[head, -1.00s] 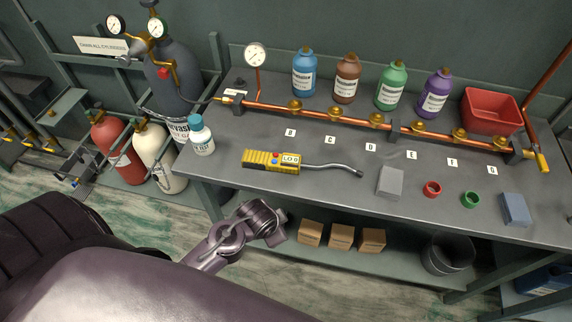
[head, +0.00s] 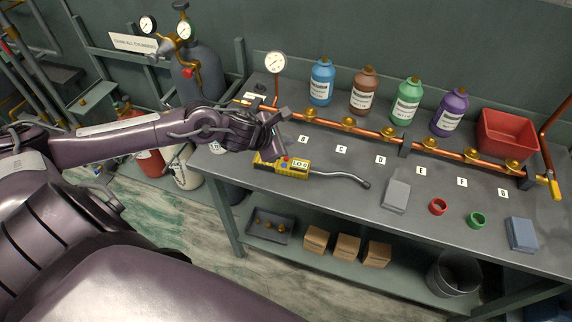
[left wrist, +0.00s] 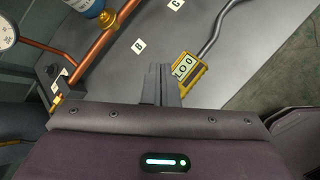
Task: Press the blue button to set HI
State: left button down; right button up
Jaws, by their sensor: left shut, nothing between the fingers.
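The yellow handheld detector (head: 297,172) lies on the bench with its grey bent probe (head: 345,178) pointing right. Its display reads LO 0. My left gripper (head: 277,152) is shut and empty, reaching down at the detector's left end; contact cannot be told. In the left wrist view the closed fingers (left wrist: 163,72) are next to the detector's display (left wrist: 187,68), and hide its button end. My right gripper is not in view.
A copper manifold pipe (head: 370,132) with brass valves runs along the bench behind the detector. Blue, brown, green and purple bottles and a red bin (head: 507,135) stand behind it. A grey block (head: 396,195) and red and green rings lie to the right. My arm covers the bench's left end.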

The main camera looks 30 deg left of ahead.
aim_at(284, 165)
pick_arm(q)
jog(key=shift+a+r+m, duration=0.55)
jog(key=shift+a+m, duration=0.15)
jog(key=shift+m, duration=0.5)
jog(key=shift+f, duration=0.15)
notch_tip(284, 165, down, 8)
jog(key=b, duration=0.5)
jog(key=shift+f+b, duration=0.3)
jog(key=shift+b, duration=0.2)
dwell(0.5)
dwell(0.4)
jog(key=shift+f+b, duration=0.35)
jog(key=shift+b, duration=0.35)
